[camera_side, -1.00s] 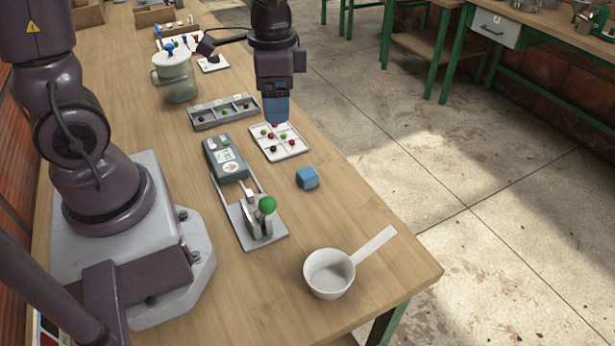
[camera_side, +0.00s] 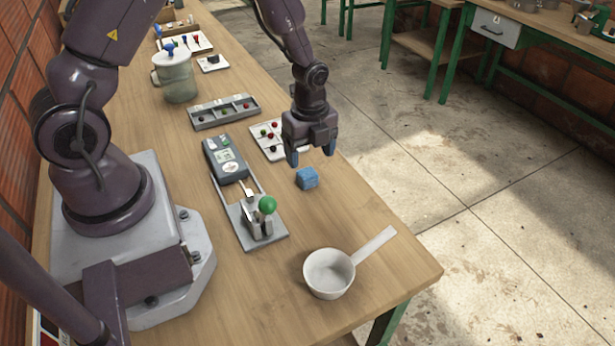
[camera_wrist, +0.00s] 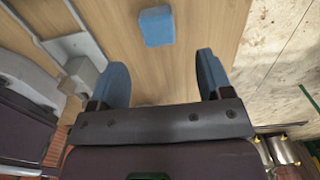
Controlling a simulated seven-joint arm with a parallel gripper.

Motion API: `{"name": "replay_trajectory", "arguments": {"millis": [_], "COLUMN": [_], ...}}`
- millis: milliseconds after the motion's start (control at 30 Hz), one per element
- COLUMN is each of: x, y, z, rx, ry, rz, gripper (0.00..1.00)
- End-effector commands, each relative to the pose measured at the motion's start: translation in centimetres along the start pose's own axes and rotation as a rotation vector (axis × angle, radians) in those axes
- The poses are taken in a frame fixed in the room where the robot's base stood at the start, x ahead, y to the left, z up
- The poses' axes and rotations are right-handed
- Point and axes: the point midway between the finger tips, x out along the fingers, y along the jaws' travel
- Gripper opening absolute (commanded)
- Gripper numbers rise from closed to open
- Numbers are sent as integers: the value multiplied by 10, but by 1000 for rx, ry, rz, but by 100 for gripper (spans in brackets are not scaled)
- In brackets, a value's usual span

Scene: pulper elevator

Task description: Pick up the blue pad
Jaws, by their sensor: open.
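The blue pad (camera_side: 307,178) is a small block lying on the wooden table near its right edge. It also shows in the wrist view (camera_wrist: 156,26) at the top, ahead of the fingers and nearly midway between them. My gripper (camera_side: 311,155) is above the table, a little behind the pad in the side view, with its blue fingertips pointing down. In the wrist view the fingers (camera_wrist: 160,76) are spread apart with nothing between them. The pad is apart from both fingers.
A lever device with a green knob (camera_side: 267,205) stands left of the pad. A white tray (camera_side: 268,150) with small coloured balls is partly hidden behind my gripper. A white ladle (camera_side: 329,273) lies in front. Bare tabletop lies between the pad and the ladle.

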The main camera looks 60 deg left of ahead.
Motion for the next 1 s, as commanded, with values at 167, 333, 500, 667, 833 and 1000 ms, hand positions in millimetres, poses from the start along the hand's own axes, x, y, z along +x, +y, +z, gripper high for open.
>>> {"name": "replay_trajectory", "arguments": {"millis": [167,333,500,667,833,1000], "x": [18,34,60,70,70,70], "y": [0,1,2,1,1,1], "z": [0,-1,-1,-1,-1,-1], "rx": [-1,-1,-3,-1,-2,-2], "ry": [0,0,0,-1,-1,-1], "rz": [0,3,3,-1,-2,-1], "gripper": [72,72,72,72,72,40]}}
